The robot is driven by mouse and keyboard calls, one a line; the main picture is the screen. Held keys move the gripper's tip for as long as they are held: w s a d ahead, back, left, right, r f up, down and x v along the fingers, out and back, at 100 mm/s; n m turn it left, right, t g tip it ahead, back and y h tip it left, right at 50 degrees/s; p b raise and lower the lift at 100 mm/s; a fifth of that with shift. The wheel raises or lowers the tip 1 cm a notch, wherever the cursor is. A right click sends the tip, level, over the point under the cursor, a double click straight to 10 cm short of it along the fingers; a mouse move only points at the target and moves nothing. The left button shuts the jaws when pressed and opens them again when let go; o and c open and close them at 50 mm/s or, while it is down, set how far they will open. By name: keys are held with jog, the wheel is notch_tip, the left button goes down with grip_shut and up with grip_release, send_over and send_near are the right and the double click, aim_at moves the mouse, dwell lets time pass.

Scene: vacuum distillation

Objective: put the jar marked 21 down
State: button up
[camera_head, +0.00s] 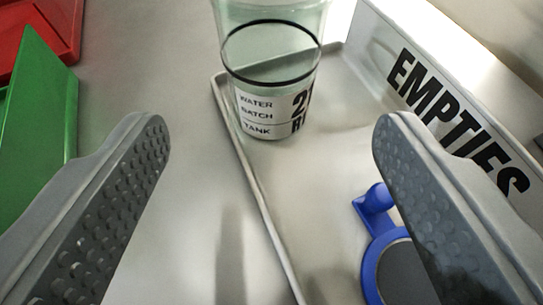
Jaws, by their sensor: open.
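The jar marked 21 (271,62) is a clear jar with a black ring and a white label reading WATER, BATCH, TANK and part of "21". It stands upright at the top middle of the view, over the left rim of a shallow grey tray (262,205). Its top is cut off by the picture's edge. I cannot tell whether its base rests fully inside the tray. My gripper (268,135) is open, its two dimpled grey fingers wide apart. The jar is beyond the fingertips, and nothing is between the fingers.
A white sign reading EMPTIES (450,100) stands along the tray's right side. A blue ring-shaped object with a dark middle (378,262) lies in the tray, partly behind the right finger. Green (42,125) and red (42,35) bins are at the left. The grey surface between is clear.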

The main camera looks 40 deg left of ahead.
jog(key=shift+v, duration=1.05)
jog(key=s+d+r+m+t+h, duration=0.2)
jog(key=s+d+r+t+h, duration=0.15)
jog(key=s+r, duration=0.45)
jog(key=s+d+r+m+t+h, duration=0.25)
jog(key=s+r+t, duration=0.35)
jog(key=r, duration=0.4)
jog(key=s+d+f+m+g+h, duration=0.1)
jog(key=s+d+m, duration=0.1)
jog(key=s, duration=0.9)
jog(key=s+d+f+m+h, duration=0.1)
jog(key=s+d+m+h, duration=0.1)
jog(key=s, duration=0.9)
jog(key=shift+g+h, duration=0.3)
jog(key=shift+g, duration=0.05)
jog(key=shift+f+m, duration=0.1)
jog(key=shift+m, duration=0.15)
